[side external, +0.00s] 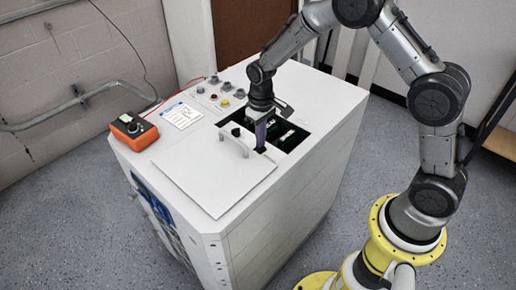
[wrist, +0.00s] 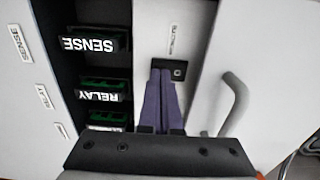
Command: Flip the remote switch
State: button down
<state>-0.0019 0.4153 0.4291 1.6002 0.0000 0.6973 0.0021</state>
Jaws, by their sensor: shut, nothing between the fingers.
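A small black switch plate (wrist: 178,69) with a round pale spot sits on a white strip in the wrist view, under a small printed label too blurred to read; I take it to be the remote switch. My gripper (wrist: 161,73) has purple fingers closed together, with nothing between them. The fingertips are at the lower left of the plate and hide part of it; I cannot tell whether they touch it. In the side view my gripper (side external: 260,148) points down at the edge of the cabinet's opening. The switch's position cannot be read.
Green-and-black modules labelled SENSE (wrist: 94,43) and RELAY (wrist: 103,96) sit in the dark opening beside the strip. A grey handle (wrist: 236,100) stands close on the right. The white cabinet (side external: 190,175) also carries an orange meter (side external: 133,131) and several knobs (side external: 214,80).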

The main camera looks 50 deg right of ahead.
jog(key=shift+f, duration=0.25)
jog(key=shift+r, duration=3.55)
jog(key=s+r+t, duration=0.2)
jog(key=s+r, duration=0.3)
jog(key=r, duration=0.4)
jog(key=s+r+t, duration=0.2)
jog(key=s+r, duration=0.3)
jog(key=r, duration=0.5)
jog(key=s+f+t, duration=0.1)
jog(key=s+f, duration=0.2)
jog(key=s, duration=1.4)
jog(key=shift+s+t, duration=0.3)
